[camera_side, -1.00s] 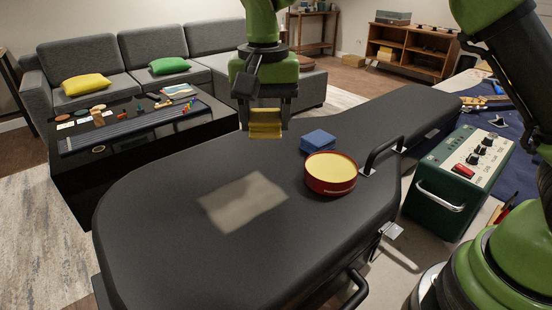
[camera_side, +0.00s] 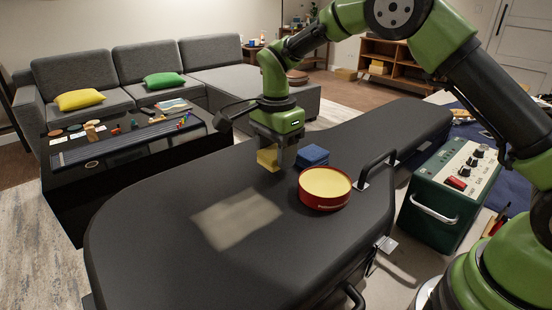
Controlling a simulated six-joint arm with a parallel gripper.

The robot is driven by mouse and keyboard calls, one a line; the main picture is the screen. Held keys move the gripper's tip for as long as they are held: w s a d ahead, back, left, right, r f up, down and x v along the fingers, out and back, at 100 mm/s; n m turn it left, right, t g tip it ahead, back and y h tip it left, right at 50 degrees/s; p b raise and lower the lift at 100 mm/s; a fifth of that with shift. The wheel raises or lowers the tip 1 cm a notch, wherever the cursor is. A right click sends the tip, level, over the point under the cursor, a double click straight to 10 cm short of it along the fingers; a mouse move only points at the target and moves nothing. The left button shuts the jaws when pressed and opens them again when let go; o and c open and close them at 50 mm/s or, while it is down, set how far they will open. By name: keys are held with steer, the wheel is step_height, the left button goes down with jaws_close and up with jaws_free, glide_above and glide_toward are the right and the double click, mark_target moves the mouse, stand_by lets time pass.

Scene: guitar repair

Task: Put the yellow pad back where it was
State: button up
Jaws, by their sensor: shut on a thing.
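The yellow pad (camera_side: 267,159) is held between the jaws of my gripper (camera_side: 273,157), low over the black guitar case (camera_side: 150,215). I cannot tell whether the pad touches the case lid. A blue pad (camera_side: 313,155) lies on the case just right of my gripper. A round red tin with a yellow top (camera_side: 325,187) stands on the case, in front of the blue pad. A pale, dusty-looking rectangular patch (camera_side: 237,218) shows on the lid, nearer the camera than my gripper.
The case handle (camera_side: 376,168) sticks up right of the tin. A green amplifier (camera_side: 440,190) stands right of the case. A black low table (camera_side: 60,185) with small items is at the left. The lid's left part is clear.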

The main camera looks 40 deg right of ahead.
steer(key=shift+f, duration=0.85)
steer(key=shift+f, duration=0.15)
steer(key=o, duration=1)
step_height(320, 180, up, 12)
steer(key=shift+r, duration=0.25)
